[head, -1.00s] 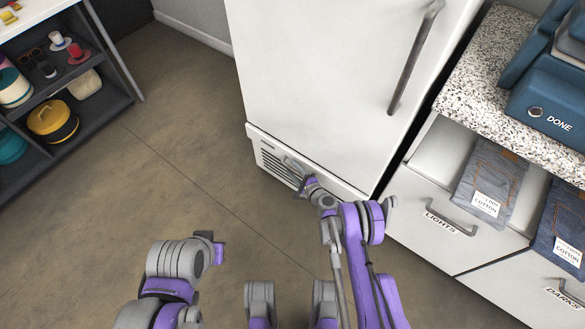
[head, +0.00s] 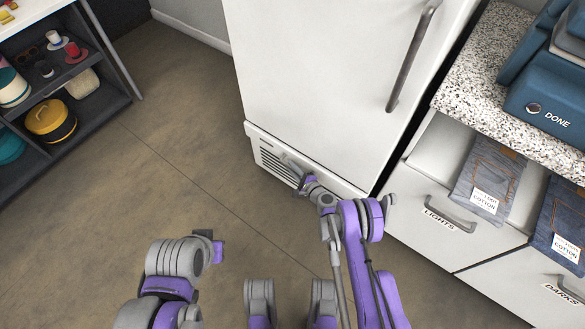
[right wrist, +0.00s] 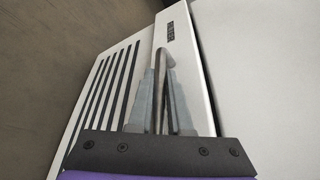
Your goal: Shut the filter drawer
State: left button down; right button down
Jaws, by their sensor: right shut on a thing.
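The filter drawer (head: 272,158) is the low white front with a dark slatted grille at the foot of the tall white cabinet. In the right wrist view its grille (right wrist: 108,88) lies on the left, beside a raised white strip with a small dark label. My right gripper (head: 300,182) is at the drawer front. In the right wrist view its two grey fingers (right wrist: 160,98) are shut on the drawer's thin metal handle (right wrist: 160,62). How far the drawer stands out is hard to tell. My left arm is folded at lower left; its fingers do not show.
The tall white cabinet door (head: 325,80) with a long bar handle (head: 412,55) rises above the drawer. At right are open bins, one with a LIGHTS handle (head: 450,214), under a speckled counter (head: 490,75). A dark shelf unit (head: 85,125) stands at left. The floor (head: 175,140) between is clear.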

dwell(0.7)
jog(key=shift+w+d+f+b, duration=0.1)
jog(key=shift+w+d+b, duration=0.65)
jog(key=shift+w, duration=0.25)
jog(key=c, duration=0.8)
grip_release()
jog(key=shift+c, duration=0.2)
jog(key=p+v, duration=0.2)
jog(key=v, duration=0.8)
jog(key=shift+s+r, duration=0.25)
jog(key=shift+s, duration=0.1)
jog(key=shift+d, duration=0.15)
